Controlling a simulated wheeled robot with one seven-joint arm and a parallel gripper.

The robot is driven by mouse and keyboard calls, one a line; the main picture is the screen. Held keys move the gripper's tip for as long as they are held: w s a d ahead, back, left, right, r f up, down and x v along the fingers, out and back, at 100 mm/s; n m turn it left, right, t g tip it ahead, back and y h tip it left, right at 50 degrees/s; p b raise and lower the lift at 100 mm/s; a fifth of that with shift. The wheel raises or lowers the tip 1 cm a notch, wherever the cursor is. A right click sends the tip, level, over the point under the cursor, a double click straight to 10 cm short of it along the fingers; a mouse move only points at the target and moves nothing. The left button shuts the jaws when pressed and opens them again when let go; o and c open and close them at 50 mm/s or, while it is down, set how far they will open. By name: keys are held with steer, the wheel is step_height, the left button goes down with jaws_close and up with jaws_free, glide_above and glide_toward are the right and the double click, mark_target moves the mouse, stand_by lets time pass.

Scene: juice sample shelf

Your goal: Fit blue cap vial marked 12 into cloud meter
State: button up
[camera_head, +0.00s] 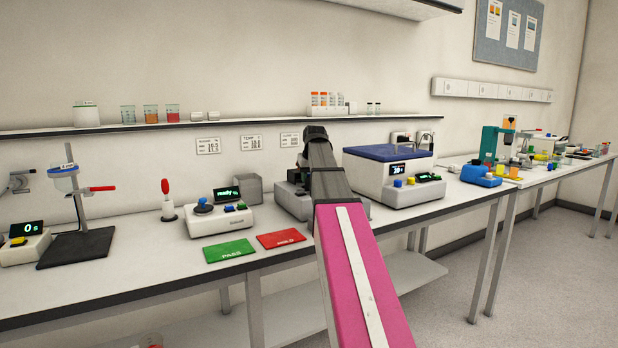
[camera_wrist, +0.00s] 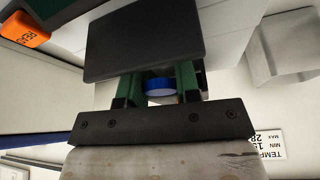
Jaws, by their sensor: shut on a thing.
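My gripper (camera_wrist: 160,88) is shut on a vial with a blue cap (camera_wrist: 160,86), seen between the green fingers in the wrist view. The vial's body and any number on it are hidden. A dark flat block (camera_wrist: 145,40) lies just past the fingers; whether they touch it is unclear. A pale device, probably the cloud meter, stands under my gripper in the head view (camera_head: 292,203), mostly covered by my arm. An orange button marked READ (camera_wrist: 24,29) shows in the wrist view. Its vial opening is not visible.
A grey block (camera_head: 248,189) and a white device reading "ready %" (camera_head: 222,216) stand to the left. A green mat (camera_head: 228,251) and a red mat (camera_head: 281,239) lie in front. A blue-lidded machine (camera_head: 390,175) is close on the right. A wall shelf (camera_head: 220,124) runs behind.

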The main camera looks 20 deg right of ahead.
steer(key=shift+f, duration=0.8)
stand_by(0.4)
steer(key=o, duration=1)
steer(key=shift+s, duration=0.1)
steer(key=shift+a+f, duration=0.1)
steer(key=shift+s+a+r, duration=0.1)
steer(key=shift+r, duration=0.15)
steer(key=v, duration=1)
steer(key=shift+d+r, duration=0.3)
steer(key=shift+d, duration=0.05)
